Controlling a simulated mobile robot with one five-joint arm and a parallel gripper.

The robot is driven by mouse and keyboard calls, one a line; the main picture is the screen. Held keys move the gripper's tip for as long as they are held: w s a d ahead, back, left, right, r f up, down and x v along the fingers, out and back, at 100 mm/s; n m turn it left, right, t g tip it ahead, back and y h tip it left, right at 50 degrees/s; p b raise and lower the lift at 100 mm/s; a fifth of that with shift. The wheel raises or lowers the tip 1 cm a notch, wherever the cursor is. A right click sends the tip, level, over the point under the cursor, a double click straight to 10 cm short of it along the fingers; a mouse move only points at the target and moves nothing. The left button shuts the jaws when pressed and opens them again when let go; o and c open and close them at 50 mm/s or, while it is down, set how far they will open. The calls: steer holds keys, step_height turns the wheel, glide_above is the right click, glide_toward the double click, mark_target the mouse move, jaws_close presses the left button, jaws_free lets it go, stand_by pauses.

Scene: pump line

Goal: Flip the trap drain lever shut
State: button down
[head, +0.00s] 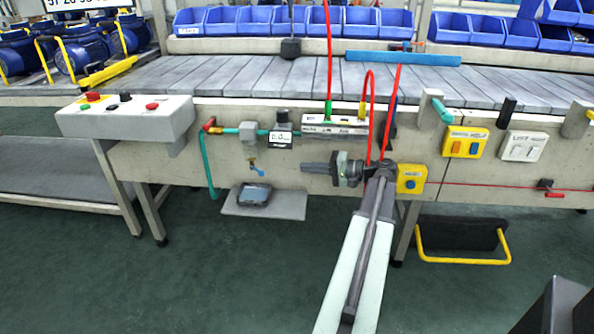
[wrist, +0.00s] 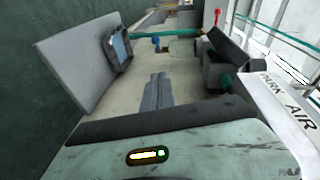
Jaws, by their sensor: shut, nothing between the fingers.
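The trap drain lever (head: 258,171) is a small blue handle on a brass valve under the grey trap body (head: 249,133) on the beam's front. It slants down to the right from the valve in the head view. In the wrist view a small blue piece (wrist: 155,41) beyond my fingertips appears to be this lever; its exact angle is too small to tell there. My gripper (head: 305,167) is to the right of the lever, pointing left, with a gap between them. Its fingers are shut and empty, also in the wrist view (wrist: 157,78).
A grey shelf (head: 285,206) with a dark handheld device (head: 253,195) juts out below the lever. The pressure gauge (head: 281,139) and teal pipe (head: 207,165) are close by. Red hoses (head: 367,115) hang by my arm. A yellow button box (head: 411,179) is to the right.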

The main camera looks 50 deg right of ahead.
steer(key=b, duration=0.1)
glide_toward(259, 171)
steer(key=w+d, duration=0.3)
steer(key=shift+w+a+f+b, duration=0.1)
steer(key=shift+w+a+f, duration=0.15)
steer(key=shift+a, duration=0.35)
steer(key=shift+w+a+f+b, duration=0.1)
steer(key=shift+w+a, duration=0.2)
steer(key=shift+a, duration=0.35)
steer(key=shift+w+a+f+b, duration=0.1)
steer(key=shift+w+a+f, duration=0.15)
steer(key=shift+a, duration=0.35)
